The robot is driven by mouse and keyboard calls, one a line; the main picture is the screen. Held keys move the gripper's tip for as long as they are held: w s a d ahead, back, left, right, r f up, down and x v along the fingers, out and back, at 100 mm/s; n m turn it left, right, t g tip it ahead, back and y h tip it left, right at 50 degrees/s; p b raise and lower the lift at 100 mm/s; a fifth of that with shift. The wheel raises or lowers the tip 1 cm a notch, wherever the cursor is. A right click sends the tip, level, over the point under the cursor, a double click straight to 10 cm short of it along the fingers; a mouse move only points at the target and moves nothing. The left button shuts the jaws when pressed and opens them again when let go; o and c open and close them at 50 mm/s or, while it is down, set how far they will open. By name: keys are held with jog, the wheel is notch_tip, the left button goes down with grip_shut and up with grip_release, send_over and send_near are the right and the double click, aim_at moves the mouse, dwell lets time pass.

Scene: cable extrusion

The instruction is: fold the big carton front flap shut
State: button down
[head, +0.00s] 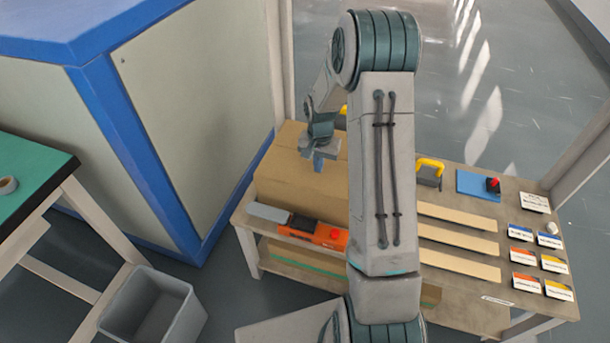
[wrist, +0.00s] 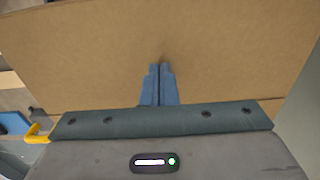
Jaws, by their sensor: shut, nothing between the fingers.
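The big carton (head: 300,185) is a brown cardboard box at the left end of the workbench, partly hidden behind my arm. My gripper (head: 319,163) is above the carton's top, its fingers pointing down. In the wrist view, my gripper (wrist: 159,78) has its two blue fingers shut together with nothing between them. A broad brown cardboard panel of the carton (wrist: 230,50) fills the view beyond the fingertips. The tips look close to it, but I cannot tell if they touch. I cannot tell which panel is the front flap.
Wooden strips (head: 458,240), a yellow-handled object (head: 430,170) and several label cards (head: 540,263) lie to the right. A blue-framed cabinet (head: 165,130) stands left; a grey bin (head: 153,305) is on the floor.

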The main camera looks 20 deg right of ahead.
jog(key=shift+s+f, duration=0.45)
jog(key=shift+f, duration=0.3)
notch_tip(320, 180, up, 10)
jog(key=p, duration=0.6)
jog(key=shift+w+p, duration=0.3)
jog(key=shift+w, duration=0.1)
